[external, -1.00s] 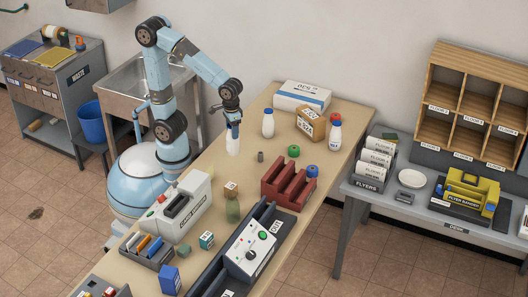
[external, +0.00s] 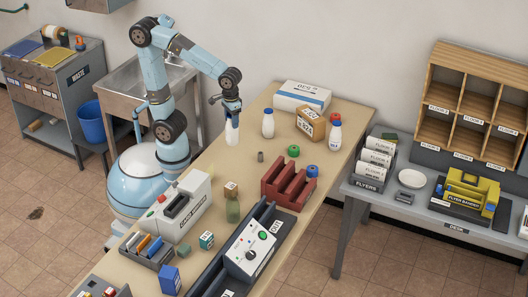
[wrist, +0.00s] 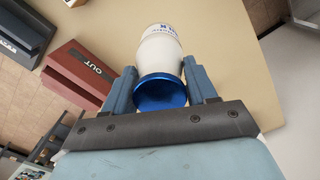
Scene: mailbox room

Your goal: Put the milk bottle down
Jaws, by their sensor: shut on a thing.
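My gripper (external: 232,112) points down over the table's back-left edge and is shut on a white bottle. This milk bottle (external: 232,136) hangs upright below the fingers in the external view. In the wrist view, my gripper's fingers (wrist: 160,70) flank the bottle's neck, with its blue cap (wrist: 161,92) towards the camera. Its white body (wrist: 160,45) carries dark lettering too small to read. I cannot tell whether its base touches the table (external: 208,165).
A similar white bottle with a blue cap (external: 268,124) stands to the right. A red rack (external: 288,183) and small grey cylinder (external: 261,156) lie nearer.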

